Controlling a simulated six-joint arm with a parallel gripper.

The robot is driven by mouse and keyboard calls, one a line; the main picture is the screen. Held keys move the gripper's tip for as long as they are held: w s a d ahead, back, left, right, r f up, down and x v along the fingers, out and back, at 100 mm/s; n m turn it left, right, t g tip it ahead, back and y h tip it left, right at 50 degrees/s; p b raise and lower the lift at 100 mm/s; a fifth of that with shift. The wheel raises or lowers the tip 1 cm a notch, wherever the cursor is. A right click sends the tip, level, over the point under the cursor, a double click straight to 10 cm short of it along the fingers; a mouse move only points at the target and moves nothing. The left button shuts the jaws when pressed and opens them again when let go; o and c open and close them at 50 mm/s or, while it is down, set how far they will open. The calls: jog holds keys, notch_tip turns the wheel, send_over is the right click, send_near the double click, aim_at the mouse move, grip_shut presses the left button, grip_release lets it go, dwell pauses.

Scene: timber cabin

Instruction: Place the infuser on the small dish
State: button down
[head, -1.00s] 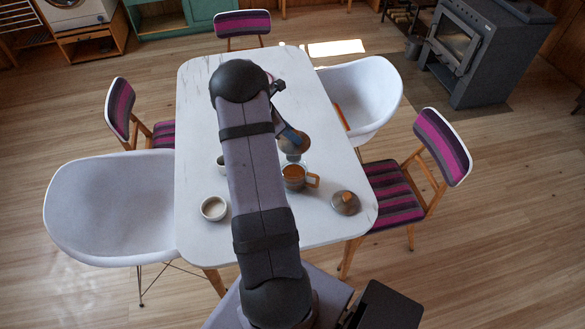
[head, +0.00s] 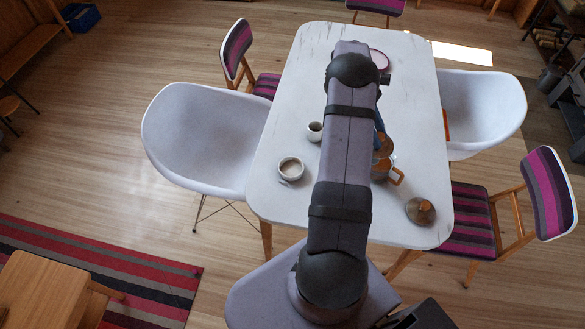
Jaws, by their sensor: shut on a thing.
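My gripper (head: 379,125) is largely hidden behind my own arm; only a bluish part shows at the arm's right edge. It is shut on the infuser (head: 384,146), a brownish round piece just above the mug. Whether its lower end is clear of the mug cannot be told. The mug (head: 381,175) is brownish with an orange handle on its right, partly covered by my arm.
A small pale cup (head: 314,131) stands behind the dish. A round lid with a wooden knob (head: 420,211) lies at the white table's (head: 280,210) front right. A pink-topped round thing (head: 379,60) is at the back. Chairs surround the table; its left part is mostly bare.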

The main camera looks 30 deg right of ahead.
jog(key=w+a+m+t+y+b, duration=0.3)
jog(key=w+a+m+t+b, duration=0.2)
jog(key=m, duration=1)
jog(key=w+a+f+m+t+y+b, duration=0.1)
jog(key=w+a+m+t+y+b, duration=0.3)
jog(key=w+a+m, duration=0.7)
jog(key=shift+w+a+f+m+t+b, duration=0.3)
jog(key=shift+a+m+t, duration=0.7)
jog(key=shift+a+m, duration=1.3)
notch_tip(320, 180, down, 10)
jog(key=d+m+p, duration=0.1)
jog(key=p, duration=0.1)
jog(key=shift+s, duration=0.15)
jog(key=shift+d+f, duration=0.1)
jog(key=shift+f, duration=0.05)
jog(key=c, duration=1.4)
grip_release()
jog(key=shift+c, duration=0.2)
